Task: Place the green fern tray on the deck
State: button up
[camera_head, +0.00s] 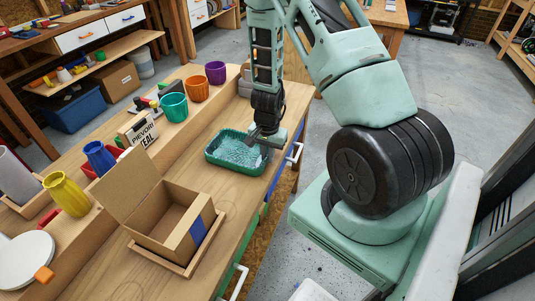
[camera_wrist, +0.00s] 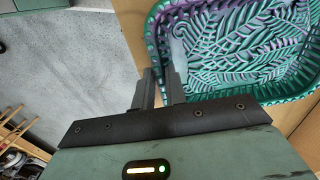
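The green fern tray (camera_head: 226,164) is shallow, with a raised leaf pattern inside and a ribbed rim. It sits at the bench's right side, near the edge, upright as far as I can see. In the wrist view the tray (camera_wrist: 245,45) fills the upper right and shows green with a purple sheen. My gripper (camera_head: 264,141) is at the tray's far right end. In the wrist view my gripper (camera_wrist: 161,78) has its fingers close together, one on each side of the tray's rim. Whether the tray touches the bench is unclear. I cannot identify the deck with certainty.
An open cardboard box (camera_head: 172,222) stands on the bench nearer me. Purple, orange and teal pots (camera_head: 174,107) line a raised ledge behind a sign (camera_head: 138,131) reading "TEAL". A yellow vase (camera_head: 66,194) and blue vase (camera_head: 99,157) stand left. Bare bench (camera_head: 205,185) lies between box and tray.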

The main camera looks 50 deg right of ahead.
jog(key=shift+o, duration=0.8)
jog(key=shift+r, duration=0.1)
